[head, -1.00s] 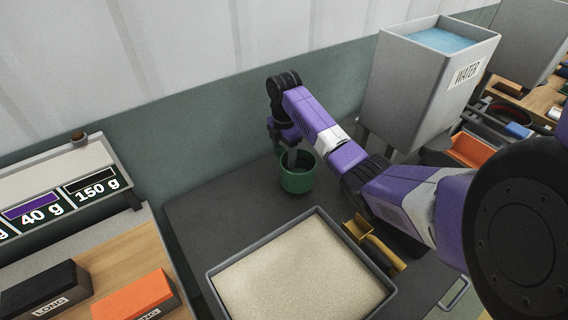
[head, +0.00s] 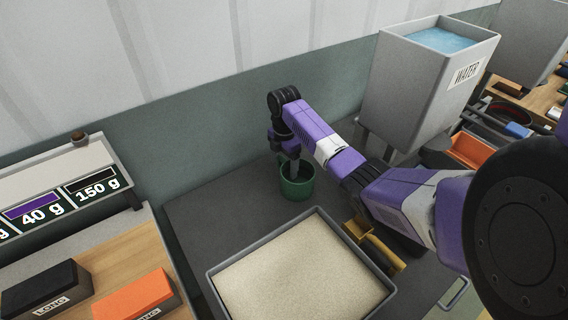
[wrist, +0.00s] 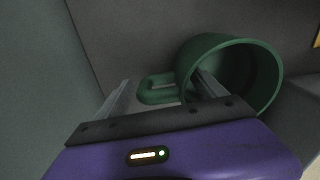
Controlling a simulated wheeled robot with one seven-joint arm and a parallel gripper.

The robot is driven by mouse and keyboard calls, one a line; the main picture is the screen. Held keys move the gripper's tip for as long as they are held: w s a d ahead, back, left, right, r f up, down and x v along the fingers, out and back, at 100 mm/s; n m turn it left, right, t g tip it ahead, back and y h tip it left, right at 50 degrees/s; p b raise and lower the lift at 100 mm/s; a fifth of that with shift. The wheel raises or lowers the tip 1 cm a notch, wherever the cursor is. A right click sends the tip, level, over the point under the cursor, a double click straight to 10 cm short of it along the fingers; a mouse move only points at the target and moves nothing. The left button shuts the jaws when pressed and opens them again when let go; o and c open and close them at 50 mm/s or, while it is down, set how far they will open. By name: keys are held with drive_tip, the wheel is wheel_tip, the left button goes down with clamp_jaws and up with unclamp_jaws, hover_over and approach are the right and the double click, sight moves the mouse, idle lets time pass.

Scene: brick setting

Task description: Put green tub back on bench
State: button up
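The green tub (head: 297,191) is a round, open-topped cup with a side handle, upright on the dark grey bench (head: 228,209) behind the sand tray. In the wrist view the tub (wrist: 262,72) is at upper right, its handle (wrist: 158,98) pointing left. My gripper (head: 294,172) is down at the tub. In the wrist view the fingers of my gripper (wrist: 162,78) are spread wide, one left of the handle, the other overlapping the tub's mouth. The handle and near wall lie between them, with a gap to the left finger.
A tray of pale sand (head: 300,274) stands in front of the tub, with a yellow scoop (head: 378,248) to its right. A grey water bin (head: 415,95) stands at right behind my arm. A display stand (head: 60,190) is at left. The bench left of the tub is clear.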

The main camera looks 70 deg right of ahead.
drive_tip(key=shift+r, duration=0.1)
wheel_tip(320, 180, up, 12)
drive_tip(key=shift+r, duration=0.1)
idle(0.4)
drive_tip(key=shift+s, duration=0.1)
idle(0.5)
